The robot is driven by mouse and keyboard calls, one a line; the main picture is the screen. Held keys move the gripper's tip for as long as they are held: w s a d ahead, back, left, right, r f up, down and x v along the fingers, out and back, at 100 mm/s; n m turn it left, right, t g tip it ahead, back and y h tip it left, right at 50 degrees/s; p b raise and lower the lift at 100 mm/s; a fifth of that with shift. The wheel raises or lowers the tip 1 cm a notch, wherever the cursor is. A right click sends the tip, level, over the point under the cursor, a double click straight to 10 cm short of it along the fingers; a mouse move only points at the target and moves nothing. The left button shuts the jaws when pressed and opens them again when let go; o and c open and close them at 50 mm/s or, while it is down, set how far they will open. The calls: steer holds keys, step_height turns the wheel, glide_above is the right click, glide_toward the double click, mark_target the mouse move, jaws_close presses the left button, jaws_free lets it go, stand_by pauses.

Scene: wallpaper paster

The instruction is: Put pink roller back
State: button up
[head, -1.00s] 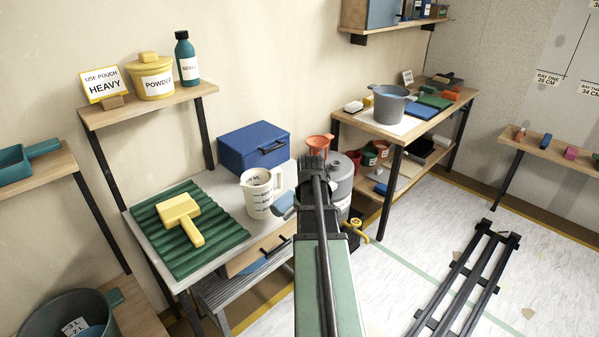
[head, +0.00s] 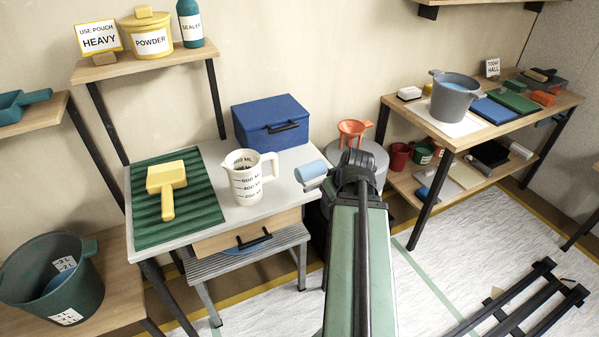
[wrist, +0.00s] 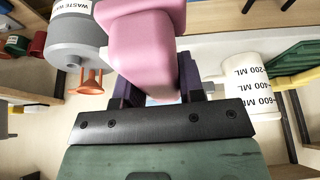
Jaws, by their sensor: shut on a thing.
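My gripper (wrist: 158,90) is shut on a pink block-shaped thing (wrist: 145,45), which looks like the pink roller. It shows large in the wrist view, with a wide upper part and a narrower part between the dark fingers. In the head view my own arm hides the gripper and the held thing. The arm reaches toward the right end of the white-topped table (head: 285,195). A yellow roller or brush (head: 166,180) lies on the green ribbed tray (head: 205,210).
An orange funnel (head: 354,128) tops a grey drum (head: 372,158). A bench (head: 450,130) with a grey bucket (head: 453,97) stands right. Black rails cross the floor.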

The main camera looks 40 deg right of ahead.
steer(key=w+d, duration=0.1)
steer(key=w, duration=0.5)
steer(key=w+d, duration=0.2)
steer(key=w, duration=0.5)
steer(key=w+d, duration=0.2)
steer(key=w, duration=0.4)
steer(key=shift+w, duration=0.3)
steer(key=shift+s+a+f+b, duration=0.1)
steer(key=shift+s+f+b, duration=0.05)
steer(key=shift+f+b, duration=0.5)
steer(key=shift+s+a+f+b, duration=0.1)
steer(key=shift+f+b, duration=0.45)
steer(key=shift+f, duration=0.05)
step_height(320, 180, down, 5)
steer(key=b, duration=0.4)
steer(key=shift+w+d+r+b, duration=0.1)
steer(key=shift+r+b, duration=0.1)
steer(key=shift+b, duration=0.15)
steer(key=shift+r, duration=0.25)
steer(key=shift+f, duration=0.2)
steer(key=o, duration=0.9)
steer(key=shift+o, duration=0.2)
steer(key=p+v, duration=1)
steer(key=shift+r, duration=0.4)
